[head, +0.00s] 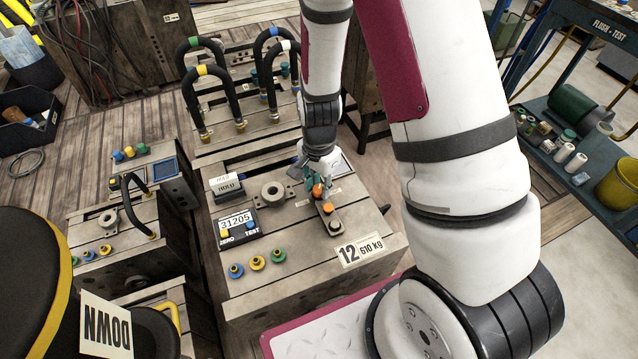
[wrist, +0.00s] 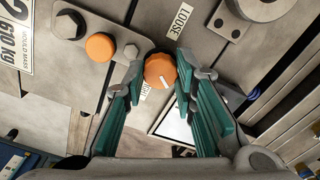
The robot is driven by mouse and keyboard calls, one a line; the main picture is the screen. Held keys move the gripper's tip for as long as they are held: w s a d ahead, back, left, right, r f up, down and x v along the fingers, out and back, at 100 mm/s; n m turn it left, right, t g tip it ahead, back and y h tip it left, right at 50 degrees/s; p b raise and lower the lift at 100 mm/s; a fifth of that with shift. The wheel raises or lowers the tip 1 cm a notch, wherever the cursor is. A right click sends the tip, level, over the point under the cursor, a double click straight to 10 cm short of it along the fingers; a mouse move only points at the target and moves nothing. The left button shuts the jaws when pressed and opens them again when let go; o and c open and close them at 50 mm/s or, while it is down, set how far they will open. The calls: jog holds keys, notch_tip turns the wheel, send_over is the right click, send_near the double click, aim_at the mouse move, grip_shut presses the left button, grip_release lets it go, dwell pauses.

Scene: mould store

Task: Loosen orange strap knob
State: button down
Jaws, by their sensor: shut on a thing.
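The orange strap knob (wrist: 160,72) has a white pointer line and sits at the end of a metal strap (wrist: 131,50) on the mould's top. In the wrist view my gripper (wrist: 161,80) has its teal fingers on both sides of the knob, shut on it. A "LOOSE" label (wrist: 180,22) lies beyond the knob, and a second label near the fingers is partly hidden. An orange cap (wrist: 100,47) and a dark bolt (wrist: 68,24) sit along the strap. In the head view my gripper (head: 318,178) is over the strap, with the knob largely hidden.
The mould block carries a counter reading 31205 (head: 237,221), a HOLD block (head: 227,187), a metal ring (head: 273,194) and coloured fittings (head: 258,263). Tall black hoses (head: 223,90) arch behind it. A blue trolley (head: 560,150) stands at the right.

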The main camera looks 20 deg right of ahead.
jog(key=n, duration=1.1)
jog(key=shift+w+p, duration=0.1)
jog(key=shift+p, duration=0.3)
jog(key=n, duration=0.3)
jog(key=shift+n, duration=0.4)
jog(key=n+p, duration=0.1)
jog(key=n, duration=0.4)
jog(key=shift+n+p, duration=0.7)
jog(key=shift+n, duration=1.7)
jog(key=c, duration=1.3)
grip_release()
